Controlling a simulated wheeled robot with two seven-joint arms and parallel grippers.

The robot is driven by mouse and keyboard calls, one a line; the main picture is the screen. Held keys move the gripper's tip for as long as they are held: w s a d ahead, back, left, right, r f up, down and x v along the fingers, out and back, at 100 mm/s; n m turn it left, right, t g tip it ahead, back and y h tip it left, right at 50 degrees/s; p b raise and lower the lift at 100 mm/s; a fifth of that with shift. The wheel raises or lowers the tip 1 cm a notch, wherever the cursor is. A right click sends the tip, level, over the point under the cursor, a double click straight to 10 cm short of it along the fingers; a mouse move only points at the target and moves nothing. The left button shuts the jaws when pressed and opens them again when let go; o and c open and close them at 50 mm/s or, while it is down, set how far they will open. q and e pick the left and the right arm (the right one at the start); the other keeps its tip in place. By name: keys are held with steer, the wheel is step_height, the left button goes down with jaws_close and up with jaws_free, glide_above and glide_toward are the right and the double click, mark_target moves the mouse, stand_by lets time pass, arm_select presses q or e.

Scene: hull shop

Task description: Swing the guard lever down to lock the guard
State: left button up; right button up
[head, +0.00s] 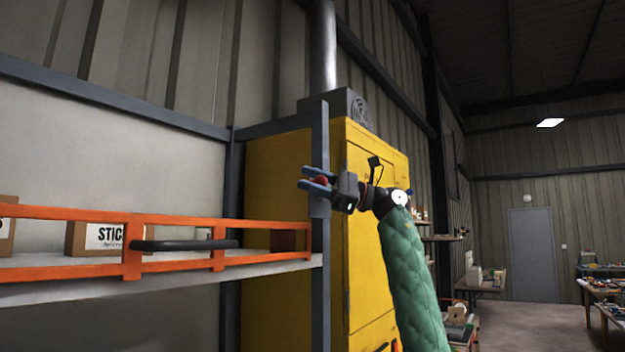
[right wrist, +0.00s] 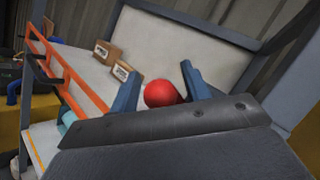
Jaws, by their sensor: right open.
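The guard (head: 132,262) is an orange rail frame with a dark bar handle (head: 185,245), across the shelf front. It also shows at the left in the right wrist view (right wrist: 68,72). A red ball knob, which looks like the lever's end, sits between the blue fingers of my right gripper (head: 314,179), near the shelf's upright post. In the right wrist view the red knob (right wrist: 160,93) lies between the open fingers, with a gap seen at either side. The lever's arm is hidden, so its angle cannot be told. My left gripper is not in view.
Cardboard boxes (head: 95,238) stand on the shelf (head: 150,285) behind the guard. A grey post (head: 319,270) and a yellow cabinet (head: 362,240) stand close to my right gripper. The floor (head: 545,325) is open further right, with cluttered tables beyond.

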jaws_close()
